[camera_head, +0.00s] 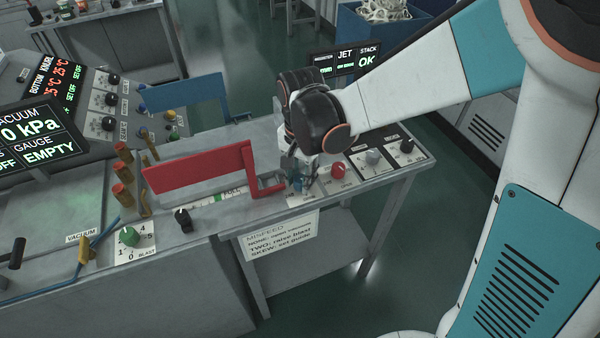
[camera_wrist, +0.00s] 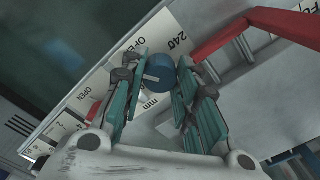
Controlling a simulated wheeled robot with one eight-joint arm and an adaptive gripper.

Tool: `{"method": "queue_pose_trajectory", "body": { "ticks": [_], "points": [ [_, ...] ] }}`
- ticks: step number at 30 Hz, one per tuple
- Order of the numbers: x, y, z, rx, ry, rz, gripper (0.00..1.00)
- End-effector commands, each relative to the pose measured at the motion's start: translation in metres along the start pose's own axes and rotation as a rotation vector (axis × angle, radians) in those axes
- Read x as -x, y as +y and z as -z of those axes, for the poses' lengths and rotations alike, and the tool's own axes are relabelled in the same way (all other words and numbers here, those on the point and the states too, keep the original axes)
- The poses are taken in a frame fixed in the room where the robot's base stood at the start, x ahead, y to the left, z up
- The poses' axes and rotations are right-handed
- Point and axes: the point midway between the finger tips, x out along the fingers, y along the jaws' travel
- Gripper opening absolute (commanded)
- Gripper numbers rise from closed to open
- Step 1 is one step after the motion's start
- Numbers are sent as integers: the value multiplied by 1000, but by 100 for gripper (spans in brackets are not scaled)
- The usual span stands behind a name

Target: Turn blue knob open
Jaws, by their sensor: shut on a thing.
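The blue knob (camera_wrist: 160,69) sits between the two teal finger pads of my gripper (camera_wrist: 163,75) in the wrist view, with a pale pointer line on its top. In the head view, a small blue patch of the knob (camera_head: 297,184) shows under my gripper (camera_head: 303,172), at the front edge of the grey bench. My gripper points down and is shut on the knob. The fingers hide part of the knob's label; "240 mm" and "OPEN" print is readable around it in the wrist view.
A red bracket (camera_head: 200,170) stands just left of my gripper. A red button (camera_head: 338,170), a grey knob (camera_head: 373,157) and a black knob (camera_head: 407,145) lie to the right. A green knob (camera_head: 130,236) and a black knob (camera_head: 183,219) are at the left.

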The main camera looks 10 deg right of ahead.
Motion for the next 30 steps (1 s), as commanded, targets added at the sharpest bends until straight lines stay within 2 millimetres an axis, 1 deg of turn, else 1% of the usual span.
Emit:
{"method": "queue_pose_trajectory", "body": {
  "ticks": [6, 12, 20, 30],
  "points": [
    [0, 0, 0, -160, 0, 1, 5],
    [0, 0, 0, -261, 0, 1, 5],
    [0, 0, 0, -322, 0, 1, 5],
    [0, 0, 0, -330, 0, 1, 5]
  ]
}}
